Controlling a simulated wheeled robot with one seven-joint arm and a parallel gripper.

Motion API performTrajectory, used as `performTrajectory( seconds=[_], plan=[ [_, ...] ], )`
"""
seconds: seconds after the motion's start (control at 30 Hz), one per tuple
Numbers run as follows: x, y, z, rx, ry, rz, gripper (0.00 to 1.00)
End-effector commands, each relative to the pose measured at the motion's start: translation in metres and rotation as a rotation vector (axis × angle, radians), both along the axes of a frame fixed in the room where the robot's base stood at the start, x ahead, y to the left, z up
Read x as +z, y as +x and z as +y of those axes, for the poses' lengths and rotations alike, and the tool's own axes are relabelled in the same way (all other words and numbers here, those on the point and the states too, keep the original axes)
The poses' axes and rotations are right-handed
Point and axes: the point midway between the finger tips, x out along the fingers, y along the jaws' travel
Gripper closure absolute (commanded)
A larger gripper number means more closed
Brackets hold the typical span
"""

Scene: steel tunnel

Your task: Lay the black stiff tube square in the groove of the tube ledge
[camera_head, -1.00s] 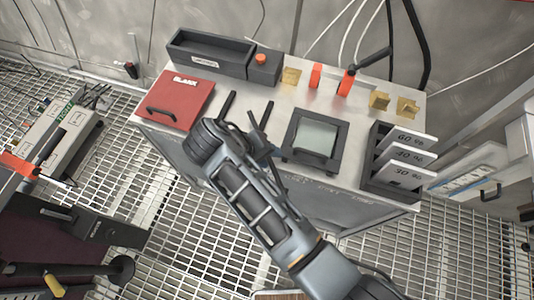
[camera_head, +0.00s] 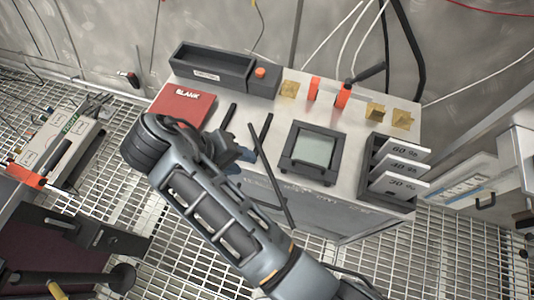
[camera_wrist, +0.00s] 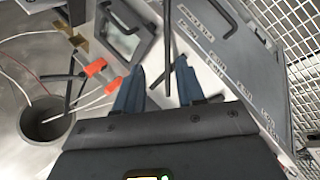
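A thin black rod (camera_head: 274,182), which looks like the stiff tube, slants down past the front edge of the grey table, just right of my gripper (camera_head: 249,156). In the wrist view my gripper's blue fingers (camera_wrist: 162,66) stand apart. A dark rod (camera_wrist: 167,40) runs lengthwise in the gap between them, with room showing on both sides. Another short dark piece shows beside the right finger. I cannot tell whether the rod touches a finger. The fingers and wrist hide part of the table front. I cannot make out the ledge's groove with certainty.
The table holds a red BLANK folder (camera_head: 182,106), a dark trough (camera_head: 212,72), a framed window (camera_head: 313,150), a card rack (camera_head: 372,196), orange clamps (camera_head: 343,96) and brass blocks (camera_head: 376,111). Two dark bars stand near my gripper. Grating floor lies in front.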

Motion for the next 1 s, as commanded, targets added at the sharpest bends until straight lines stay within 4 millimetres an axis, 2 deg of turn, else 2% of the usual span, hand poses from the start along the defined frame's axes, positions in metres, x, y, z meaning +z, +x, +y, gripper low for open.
performTrajectory(
  seconds=[0.23,0.33,0.47,0.6,0.8,1.0],
  plan=[
    [-0.003,0.000,-0.002,0.002,0.003,-0.001,0.61],
    [-0.017,-0.001,-0.016,0.012,0.021,-0.008,0.61],
    [-0.052,-0.006,-0.051,0.047,0.086,-0.037,0.61],
    [-0.088,-0.021,-0.095,0.091,0.186,-0.088,0.61],
    [-0.113,-0.049,-0.137,0.128,0.307,-0.167,0.61],
    [-0.118,-0.093,-0.179,0.144,0.437,-0.276,0.61]
  ],
)
